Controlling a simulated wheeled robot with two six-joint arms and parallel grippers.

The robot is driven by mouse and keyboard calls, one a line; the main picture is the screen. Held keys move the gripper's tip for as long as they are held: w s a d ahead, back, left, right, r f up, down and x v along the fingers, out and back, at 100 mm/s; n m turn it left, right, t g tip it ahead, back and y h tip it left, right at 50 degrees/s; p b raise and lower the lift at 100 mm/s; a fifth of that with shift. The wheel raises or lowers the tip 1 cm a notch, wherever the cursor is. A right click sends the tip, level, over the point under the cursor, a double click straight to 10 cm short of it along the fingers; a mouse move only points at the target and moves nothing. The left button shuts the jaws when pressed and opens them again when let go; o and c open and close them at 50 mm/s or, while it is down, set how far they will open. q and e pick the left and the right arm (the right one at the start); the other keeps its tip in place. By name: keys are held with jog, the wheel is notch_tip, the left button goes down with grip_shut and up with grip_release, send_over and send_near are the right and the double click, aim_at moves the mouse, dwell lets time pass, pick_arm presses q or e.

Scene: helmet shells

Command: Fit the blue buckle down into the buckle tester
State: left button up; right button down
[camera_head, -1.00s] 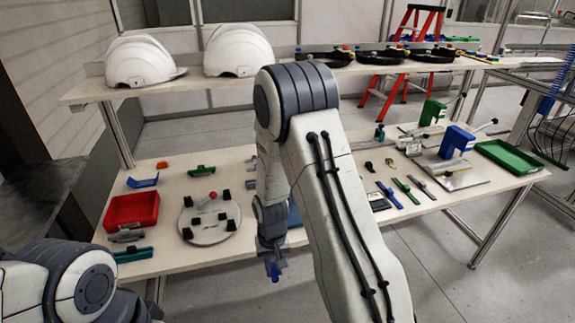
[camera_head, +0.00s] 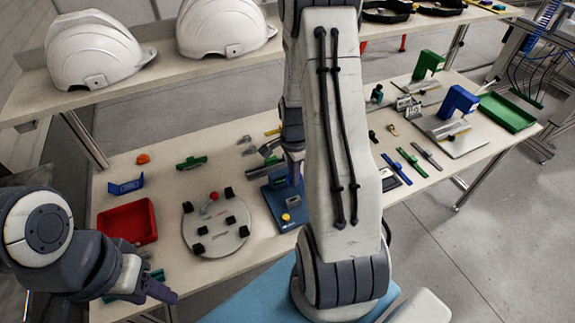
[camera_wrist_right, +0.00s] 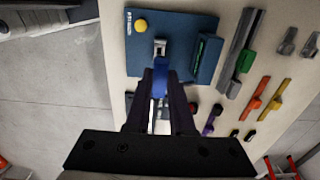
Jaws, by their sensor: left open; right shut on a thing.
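The buckle tester (camera_head: 272,212) is a blue plate with a yellow button on the table, partly hidden behind my right arm. In the right wrist view the tester (camera_wrist_right: 196,28) shows its button and a metal-coloured socket piece (camera_wrist_right: 160,46). My right gripper (camera_wrist_right: 160,92) is shut on the blue buckle (camera_wrist_right: 160,78), which appears above the plate and in line with the metal piece. Whether they touch I cannot tell. In the head view my right gripper (camera_head: 293,172) is over the tester's back part. My left gripper (camera_head: 165,294) is open and empty near the table's front left edge.
A round grey plate (camera_head: 228,241) with black blocks lies left of the tester, and a red tray (camera_head: 128,222) further left. Strips and small parts (camera_wrist_right: 262,92) lie beside the tester. White helmets (camera_head: 95,48) stand on the shelf behind.

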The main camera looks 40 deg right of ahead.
dwell(0.3)
notch_tip(320, 180, down, 6)
jog(key=b, duration=0.4)
jog(key=shift+r, duration=0.25)
jog(key=shift+f, duration=0.2)
dwell(1.5)
jog(key=shift+f+b, duration=1)
jog(key=shift+f, duration=0.6)
jog(key=c, duration=0.7)
grip_release()
jog(key=shift+r, duration=0.1)
